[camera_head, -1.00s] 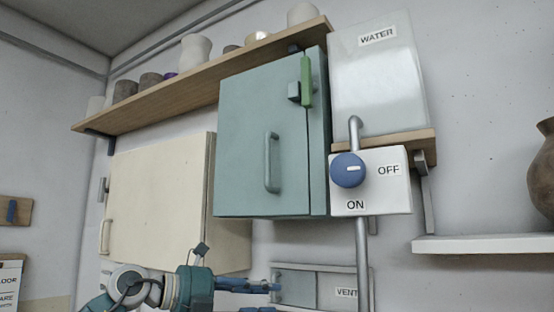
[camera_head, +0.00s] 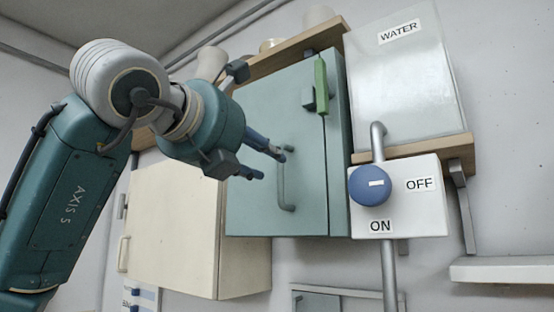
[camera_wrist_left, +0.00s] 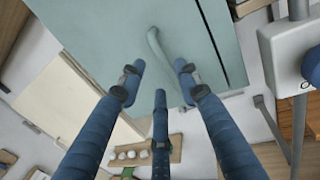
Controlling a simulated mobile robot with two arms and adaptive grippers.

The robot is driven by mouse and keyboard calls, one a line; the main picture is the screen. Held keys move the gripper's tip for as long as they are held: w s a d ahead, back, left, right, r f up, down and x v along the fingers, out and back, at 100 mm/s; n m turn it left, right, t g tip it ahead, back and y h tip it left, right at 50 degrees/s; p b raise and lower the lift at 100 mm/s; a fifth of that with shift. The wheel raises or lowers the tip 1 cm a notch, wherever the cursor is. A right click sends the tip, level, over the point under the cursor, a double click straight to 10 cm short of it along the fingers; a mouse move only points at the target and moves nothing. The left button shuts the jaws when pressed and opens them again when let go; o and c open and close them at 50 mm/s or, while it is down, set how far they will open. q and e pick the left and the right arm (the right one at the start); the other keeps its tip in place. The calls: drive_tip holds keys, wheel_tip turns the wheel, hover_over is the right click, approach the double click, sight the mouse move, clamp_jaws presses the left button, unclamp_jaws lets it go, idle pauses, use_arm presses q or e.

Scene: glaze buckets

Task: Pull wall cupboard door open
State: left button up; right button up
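The teal wall cupboard (camera_head: 262,108) hangs on the wall with its door shut. Its grey vertical handle (camera_head: 284,185) is on the door's right half. A green latch-like bar (camera_head: 321,86) lies upright near the door's right edge, beside a dark block. My left gripper (camera_head: 271,166) is in front of the door, at the handle's upper part. In the left wrist view its blue fingers (camera_wrist_left: 159,72) are spread apart, with the handle (camera_wrist_left: 155,45) just beyond the tips and nothing held. Contact with the handle cannot be told. My right gripper is not in view.
A cream cupboard (camera_head: 172,223) stands lower left. At right are a white WATER tank (camera_head: 405,80), a blue ON/OFF knob (camera_head: 369,186) and a vertical pipe (camera_head: 389,275). A wooden shelf (camera_head: 290,52) with pots runs above the teal cupboard.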

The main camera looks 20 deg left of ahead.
sight(278, 165)
use_arm(q)
drive_tip(key=w+p, duration=0.1)
drive_tip(key=w, duration=0.2)
drive_tip(key=w+d, duration=0.1)
drive_tip(key=w, duration=0.2)
drive_tip(key=shift+w+d+p, duration=0.1)
drive_tip(key=shift+d+p, duration=0.05)
drive_tip(key=shift+p, duration=0.25)
drive_tip(key=shift+w+f, duration=0.1)
drive_tip(key=shift+w, duration=0.05)
clamp_jaws()
